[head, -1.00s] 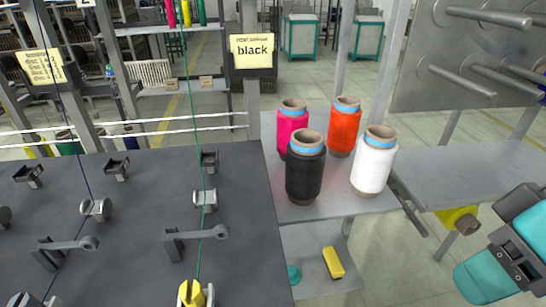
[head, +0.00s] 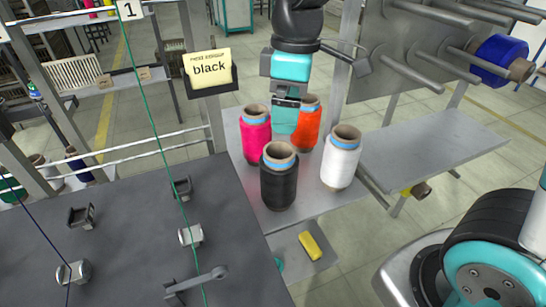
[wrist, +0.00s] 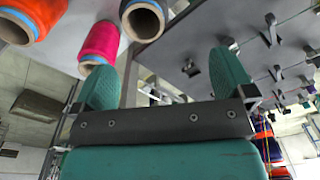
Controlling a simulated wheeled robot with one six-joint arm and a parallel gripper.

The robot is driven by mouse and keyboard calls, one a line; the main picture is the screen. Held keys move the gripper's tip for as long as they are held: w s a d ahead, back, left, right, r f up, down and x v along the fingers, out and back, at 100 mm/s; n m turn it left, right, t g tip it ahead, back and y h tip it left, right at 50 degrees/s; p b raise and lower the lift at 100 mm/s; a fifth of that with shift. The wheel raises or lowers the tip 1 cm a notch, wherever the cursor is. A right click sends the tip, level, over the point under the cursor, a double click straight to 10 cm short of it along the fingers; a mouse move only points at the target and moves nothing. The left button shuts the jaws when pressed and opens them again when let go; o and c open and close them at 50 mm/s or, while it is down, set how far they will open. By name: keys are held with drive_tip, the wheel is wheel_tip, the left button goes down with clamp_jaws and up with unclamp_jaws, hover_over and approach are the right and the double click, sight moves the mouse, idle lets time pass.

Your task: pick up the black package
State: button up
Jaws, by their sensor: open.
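The black package (head: 279,185) stands upright on the grey shelf (head: 300,212), at the front of a group with a pink package (head: 255,138), an orange package (head: 304,130) and a white package (head: 341,162). My gripper (head: 286,112) is open and points down behind the group, with its lower end partly hidden by the packages. In the wrist view the two teal fingers of my gripper (wrist: 165,82) are apart with nothing between them. The black package (wrist: 142,20) shows at the top edge there, beyond the fingers.
A card reading "black" (head: 210,68) hangs on a post left of the packages. A dark machine table (head: 130,240) lies to the left. A peg rack with a blue package (head: 500,60) stands at the right. A yellow block (head: 310,245) lies on the lower shelf.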

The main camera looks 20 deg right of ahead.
sight(279, 162)
drive_tip(key=shift+n+h, duration=0.4)
drive_tip(key=shift+n, duration=0.1)
drive_tip(key=w+f, duration=0.1)
drive_tip(key=f, duration=0.4)
drive_tip(key=w+f+p, duration=0.1)
drive_tip(key=f, duration=0.4)
drive_tip(key=w+f, duration=0.1)
drive_tip(key=f, duration=0.5)
drive_tip(key=shift+p, duration=0.3)
drive_tip(key=shift+w, duration=0.1)
drive_tip(key=c, duration=1)
